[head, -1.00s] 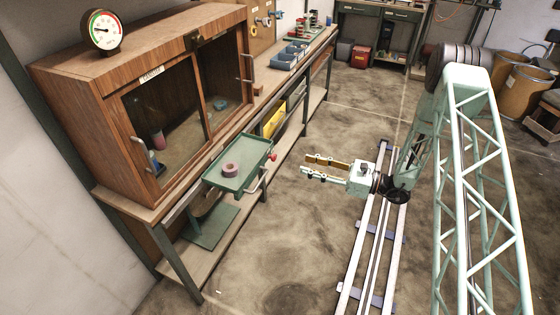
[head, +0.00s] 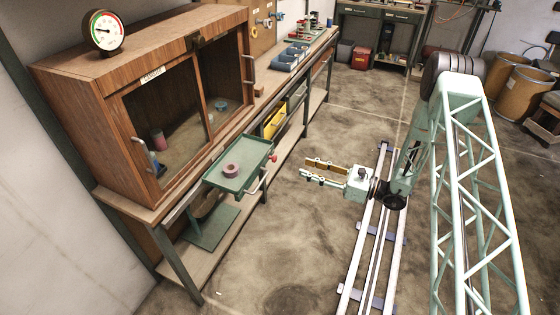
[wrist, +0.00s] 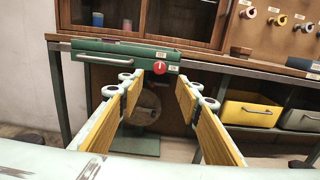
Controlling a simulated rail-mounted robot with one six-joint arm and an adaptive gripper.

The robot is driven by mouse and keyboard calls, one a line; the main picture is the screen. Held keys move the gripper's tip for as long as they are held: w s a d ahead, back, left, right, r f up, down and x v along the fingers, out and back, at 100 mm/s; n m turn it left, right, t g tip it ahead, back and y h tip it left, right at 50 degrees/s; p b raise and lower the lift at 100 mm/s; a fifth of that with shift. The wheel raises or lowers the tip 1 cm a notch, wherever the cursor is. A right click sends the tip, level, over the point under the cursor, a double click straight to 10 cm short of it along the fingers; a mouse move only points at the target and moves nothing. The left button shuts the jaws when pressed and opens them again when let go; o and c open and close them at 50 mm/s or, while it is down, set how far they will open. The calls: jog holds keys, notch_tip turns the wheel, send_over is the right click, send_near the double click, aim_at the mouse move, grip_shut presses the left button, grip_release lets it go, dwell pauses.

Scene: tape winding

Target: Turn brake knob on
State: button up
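A tape roll (head: 231,170) lies on the green tray. A wooden glass-fronted cabinet (head: 130,90) stands behind it on the bench. The floor between my gripper and the stand is clear.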

aim_at(276, 159)
jog(key=shift+b+x, duration=1)
jog(key=shift+x, duration=5.3)
jog(key=shift+s, duration=0.1)
jog(key=c, duration=0.8)
